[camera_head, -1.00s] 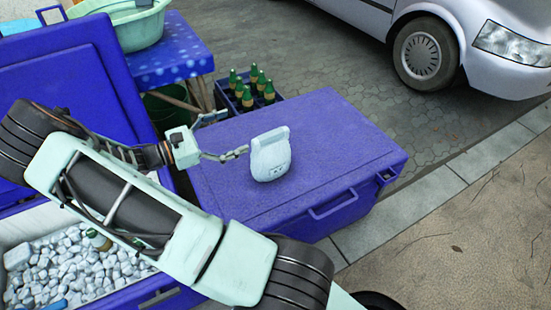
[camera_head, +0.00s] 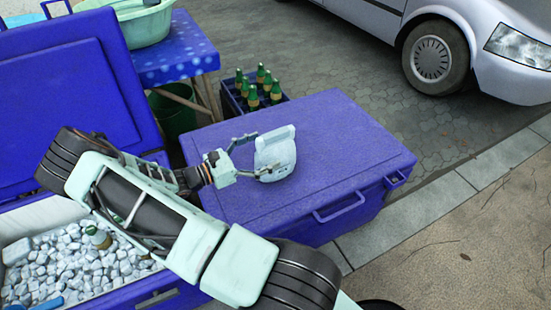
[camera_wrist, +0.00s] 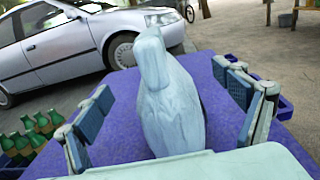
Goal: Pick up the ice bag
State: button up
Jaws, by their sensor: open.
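The ice bag (camera_head: 277,152) is a pale white-blue, rounded bag with a narrower top, standing upright on the lid of the closed blue cooler (camera_head: 340,150). My gripper (camera_head: 259,155) is open at the bag's left side in the head view, with its fingers reaching along either side of it. In the wrist view the bag (camera_wrist: 168,100) stands between the two open fingers, with visible gaps on both sides. The bag's lower part is hidden there by my gripper's body.
An open blue cooler full of ice (camera_head: 75,265) stands at the lower left. A crate of green bottles (camera_head: 252,92) is behind the closed cooler. A blue table with a green basin (camera_head: 140,22) is at the back left. A silver car (camera_head: 480,40) is parked at the back right.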

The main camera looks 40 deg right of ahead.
aim_at(276, 144)
jog(key=b+x, duration=0.1)
jog(key=x, duration=0.3)
jog(key=shift+r, duration=0.1)
jog(key=c, duration=2.1)
jog(key=shift+r, duration=0.15)
jog(key=shift+c, duration=0.4)
